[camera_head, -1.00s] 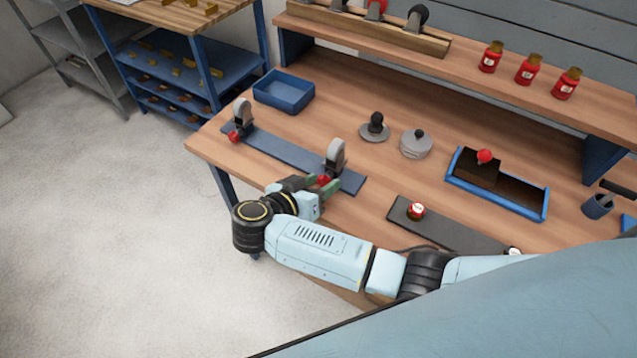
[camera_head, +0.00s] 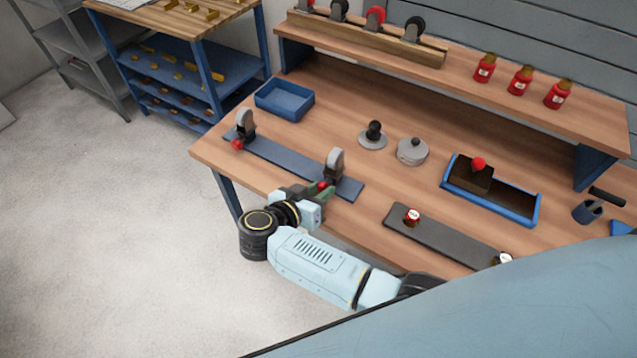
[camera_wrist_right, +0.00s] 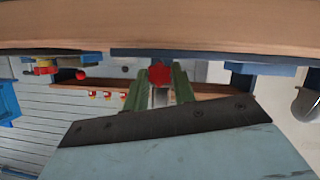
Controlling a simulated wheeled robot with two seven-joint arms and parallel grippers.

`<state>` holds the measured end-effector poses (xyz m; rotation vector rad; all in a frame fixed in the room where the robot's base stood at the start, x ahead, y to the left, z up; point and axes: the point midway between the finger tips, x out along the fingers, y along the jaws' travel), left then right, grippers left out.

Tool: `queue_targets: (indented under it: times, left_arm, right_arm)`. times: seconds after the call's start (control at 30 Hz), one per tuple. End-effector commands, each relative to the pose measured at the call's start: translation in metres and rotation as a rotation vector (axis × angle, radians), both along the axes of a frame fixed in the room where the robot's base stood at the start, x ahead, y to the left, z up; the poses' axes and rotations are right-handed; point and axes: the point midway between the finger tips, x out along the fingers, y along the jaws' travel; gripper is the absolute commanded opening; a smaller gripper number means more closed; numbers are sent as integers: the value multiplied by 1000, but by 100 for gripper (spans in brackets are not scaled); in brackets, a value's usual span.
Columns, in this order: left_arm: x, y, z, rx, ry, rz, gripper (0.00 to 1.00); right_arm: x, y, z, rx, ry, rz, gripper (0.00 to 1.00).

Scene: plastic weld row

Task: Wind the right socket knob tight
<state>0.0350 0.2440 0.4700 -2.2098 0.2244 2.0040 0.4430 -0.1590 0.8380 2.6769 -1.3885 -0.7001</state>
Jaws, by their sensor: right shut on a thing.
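The right socket (camera_head: 334,163) is a grey upright clamp at the right end of a dark blue plate (camera_head: 280,158) on the bench. Its red knob (camera_head: 323,186) faces the front of the bench. My right gripper (camera_head: 318,191) has its green fingers shut around this knob. In the right wrist view the red knob (camera_wrist_right: 159,75) sits between the two green fingertips (camera_wrist_right: 160,84). The left socket (camera_head: 245,124) stands at the plate's other end, with its own red knob (camera_head: 237,145). My left gripper is not in view.
A dark grey plate (camera_head: 440,237) with a red-topped piece (camera_head: 412,216) lies to the right. Behind are a black-knobbed disc (camera_head: 373,137), a grey round pot (camera_head: 412,151), a blue-edged tray (camera_head: 515,211) and an empty blue bin (camera_head: 284,99). Red jars (camera_head: 520,80) stand on the shelf.

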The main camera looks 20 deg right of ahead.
Motion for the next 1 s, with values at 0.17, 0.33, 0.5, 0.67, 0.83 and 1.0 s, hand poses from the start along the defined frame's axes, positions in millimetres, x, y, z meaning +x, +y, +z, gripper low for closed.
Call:
queue_targets:
  times: [0.17,0.33,0.5,0.67,0.83,1.0]
  left_arm:
    - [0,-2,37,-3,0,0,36]
    - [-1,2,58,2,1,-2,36]
    - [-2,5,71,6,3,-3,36]
    - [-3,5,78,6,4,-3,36]
    - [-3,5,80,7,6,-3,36]
    - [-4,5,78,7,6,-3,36]
  right_arm:
    - [-4,1,5,55,-52,-2,3]
    - [-4,1,4,111,-126,-1,3]
    - [-4,0,2,174,-210,-1,3]
    - [-5,-1,1,259,-322,0,3]
    - [-6,-2,-1,357,-449,-1,3]
    - [-6,-3,-2,443,-561,-1,3]
